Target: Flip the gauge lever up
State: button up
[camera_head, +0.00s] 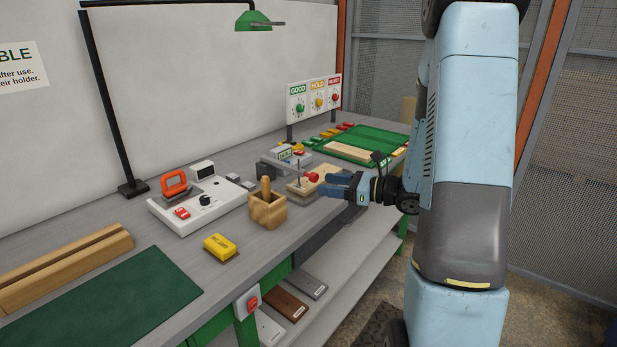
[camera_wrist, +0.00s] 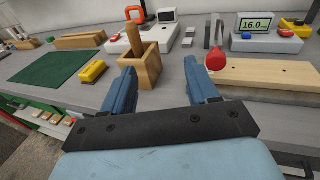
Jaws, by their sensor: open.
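The gauge (camera_wrist: 258,28) is a pale block with a green display reading about 16.0; it also shows in the head view (camera_head: 284,155). Its lever has a red knob (camera_wrist: 217,60) on thin metal rods. The knob sits low at the front, close above a pale wooden board (camera_wrist: 275,78); the knob also shows in the head view (camera_head: 312,177). My gripper (camera_wrist: 161,68) is open and empty, its two blue fingers apart. In the wrist view the knob is just right of the right finger, outside the jaws. In the head view my gripper (camera_head: 333,184) is close beside the knob.
A wooden box with a handled tool (camera_wrist: 140,65) stands just beyond the left finger. A yellow block (camera_head: 220,247), a white tester (camera_head: 195,205) and a green tray (camera_head: 370,142) are on the bench. Bare bench lies between the box and the board.

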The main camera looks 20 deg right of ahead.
aim_at(308, 176)
jog(key=w+d+f+m+t+h, duration=0.2)
jog(key=w+d+f+m+t, duration=0.15)
jog(key=d+m, duration=0.2)
jog(key=shift+n, duration=0.25)
jog(key=x, duration=1.3)
jog(key=shift+w+f, duration=0.2)
jog(key=shift+f, duration=0.05)
jog(key=shift+d+t, duration=0.1)
jog(key=shift+t, duration=0.15)
grip_shut()
